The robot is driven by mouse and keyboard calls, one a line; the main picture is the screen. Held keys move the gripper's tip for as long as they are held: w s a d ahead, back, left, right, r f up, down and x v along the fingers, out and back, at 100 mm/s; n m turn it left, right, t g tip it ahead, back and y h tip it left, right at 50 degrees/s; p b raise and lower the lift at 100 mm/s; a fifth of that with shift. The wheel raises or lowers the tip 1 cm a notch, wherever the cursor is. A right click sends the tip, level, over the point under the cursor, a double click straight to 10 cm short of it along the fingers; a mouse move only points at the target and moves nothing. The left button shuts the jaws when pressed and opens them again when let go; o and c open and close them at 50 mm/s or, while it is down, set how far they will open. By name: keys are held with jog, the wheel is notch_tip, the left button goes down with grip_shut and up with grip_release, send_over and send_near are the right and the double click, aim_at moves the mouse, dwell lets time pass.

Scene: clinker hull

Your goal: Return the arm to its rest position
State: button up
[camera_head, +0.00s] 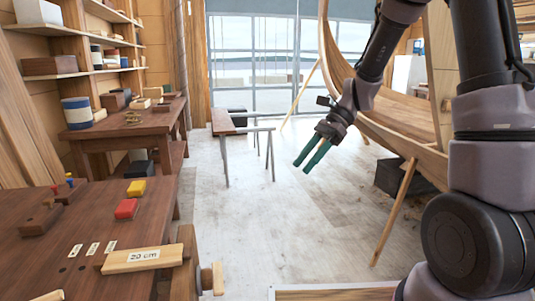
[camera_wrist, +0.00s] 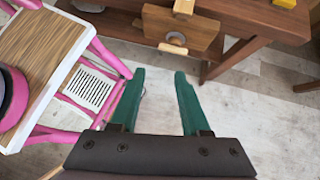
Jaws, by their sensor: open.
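My gripper (camera_head: 311,155) hangs in the air over the open floor, right of the workbench in the head view. Its two green fingers point down and to the left. In the wrist view my gripper (camera_wrist: 158,100) is open, with nothing between the fingers. My arm is bent, coming in from the right side of the head view. Beyond the fingers, the wrist view shows pale floor and the bench's vise (camera_wrist: 185,27).
The workbench (camera_head: 45,240) at left holds a red block (camera_head: 126,209), a yellow block (camera_head: 137,188) and a "20 cm" wooden piece (camera_head: 144,259). The wooden hull (camera_head: 400,120) stands on props at right. A trestle bench (camera_head: 222,124) stands further back. The middle floor (camera_head: 270,220) is clear.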

jog(key=s+d+r+n+t+h, duration=0.3)
jog(key=s+d+r+n+t, duration=0.1)
jog(key=d+r, duration=0.3)
jog(key=s+d+r+n+t+h, duration=0.3)
jog(key=s+d+r+n+t, duration=0.2)
jog(key=r, duration=0.5)
jog(key=s+d+t, duration=0.1)
jog(key=d+t, duration=0.1)
jog(key=shift+s+d+r, duration=0.2)
jog(key=shift+s+d, duration=0.1)
jog(key=shift+d, duration=0.1)
